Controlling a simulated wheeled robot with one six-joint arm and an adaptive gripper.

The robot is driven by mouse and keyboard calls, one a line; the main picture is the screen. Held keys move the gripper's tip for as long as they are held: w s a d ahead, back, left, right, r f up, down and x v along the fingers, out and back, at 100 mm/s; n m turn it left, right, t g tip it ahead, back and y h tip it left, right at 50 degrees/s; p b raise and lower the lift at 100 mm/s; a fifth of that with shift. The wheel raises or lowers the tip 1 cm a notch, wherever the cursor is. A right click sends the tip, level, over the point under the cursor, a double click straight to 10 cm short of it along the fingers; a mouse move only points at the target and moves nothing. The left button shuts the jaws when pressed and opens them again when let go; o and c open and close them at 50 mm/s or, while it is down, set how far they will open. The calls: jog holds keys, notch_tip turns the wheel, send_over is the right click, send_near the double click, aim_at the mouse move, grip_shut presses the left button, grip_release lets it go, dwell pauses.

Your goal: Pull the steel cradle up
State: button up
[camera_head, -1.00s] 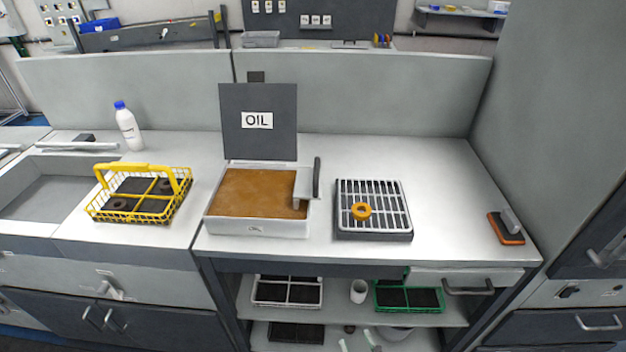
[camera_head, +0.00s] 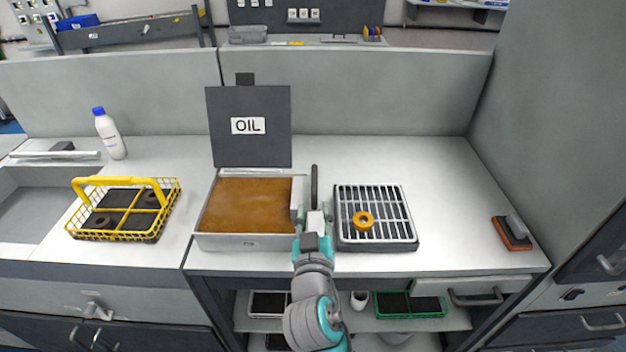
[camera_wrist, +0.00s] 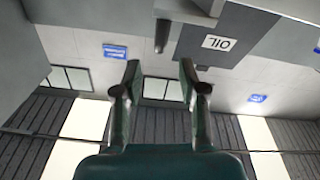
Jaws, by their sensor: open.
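The steel cradle (camera_head: 298,194) is a pale metal piece at the right end of the oil bath (camera_head: 225,242), with a dark upright handle (camera_head: 314,183). Its lower part is hidden, by the bath or the oil. My gripper (camera_head: 316,214) is in front of the cradle, close to the handle's lower end in the head view. In the wrist view my gripper (camera_wrist: 160,70) has its two fingers spread apart with nothing between them. The dark handle end (camera_wrist: 162,36) shows beyond the fingertips, roughly between them; I see no contact.
A draining rack (camera_head: 376,240) with an orange ring (camera_head: 363,220) stands just right of my gripper. The OIL lid (camera_head: 249,145) stands open behind the bath. A yellow basket (camera_head: 125,208) is left, a brush (camera_head: 512,233) far right. The counter between rack and brush is clear.

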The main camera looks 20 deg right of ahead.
jog(key=x, duration=1)
jog(key=shift+w+f, duration=0.1)
jog(key=shift+w, duration=0.05)
jog(key=shift+c, duration=0.2)
grip_shut()
